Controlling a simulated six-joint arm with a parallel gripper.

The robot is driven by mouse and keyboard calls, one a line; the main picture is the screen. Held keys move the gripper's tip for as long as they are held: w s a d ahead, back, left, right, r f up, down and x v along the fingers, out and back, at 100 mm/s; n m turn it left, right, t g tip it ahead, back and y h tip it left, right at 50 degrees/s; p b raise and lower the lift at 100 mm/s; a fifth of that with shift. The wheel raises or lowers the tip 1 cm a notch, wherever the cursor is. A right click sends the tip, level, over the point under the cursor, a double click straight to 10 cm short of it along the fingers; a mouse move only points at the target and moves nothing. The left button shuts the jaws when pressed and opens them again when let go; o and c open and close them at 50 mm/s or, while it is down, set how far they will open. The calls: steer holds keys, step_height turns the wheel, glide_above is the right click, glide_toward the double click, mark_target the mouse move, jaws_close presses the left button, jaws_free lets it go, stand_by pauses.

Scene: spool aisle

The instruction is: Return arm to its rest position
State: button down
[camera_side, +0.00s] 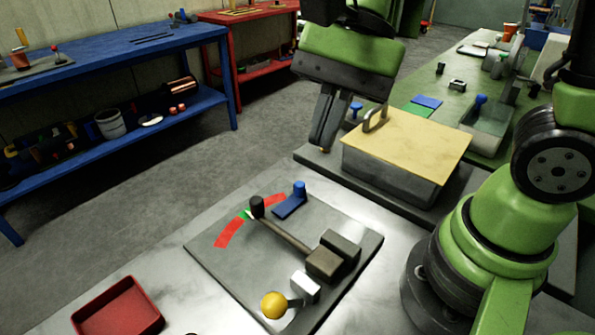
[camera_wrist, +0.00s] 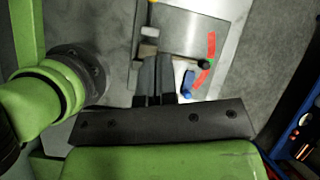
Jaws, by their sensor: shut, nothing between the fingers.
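My gripper (camera_side: 325,148) is shut and empty in the side view, pointing down just left of a box with a tan lid (camera_side: 408,142). The lid has a metal handle. My gripper also shows in the wrist view (camera_wrist: 155,58), with its fingers together. A grey plate (camera_side: 215,262) lies in front of it with a lever (camera_side: 283,238), whose dark knob is at the small green mark between two red arc segments. A blue piece (camera_side: 291,201) stands on the plate beside the knob. A yellow ball knob (camera_side: 273,305) is at the plate's near edge.
A red tray (camera_side: 118,308) sits at the front left of the table. A blue bench (camera_side: 110,52) and a red bench (camera_side: 250,17) stand at the back across open floor. A green-topped bench (camera_side: 440,85) with several small items is behind the box.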

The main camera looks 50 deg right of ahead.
steer(key=s+d+r+n+t+h, duration=0.4)
steer(key=s+d+r+n+t, duration=0.1)
steer(key=n, duration=0.4)
steer(key=d+r+t, duration=0.1)
steer(key=d+t, duration=0.1)
steer(key=shift+s+d+r+t, duration=0.25)
steer(key=shift+d+t, duration=0.05)
steer(key=shift+d, duration=0.1)
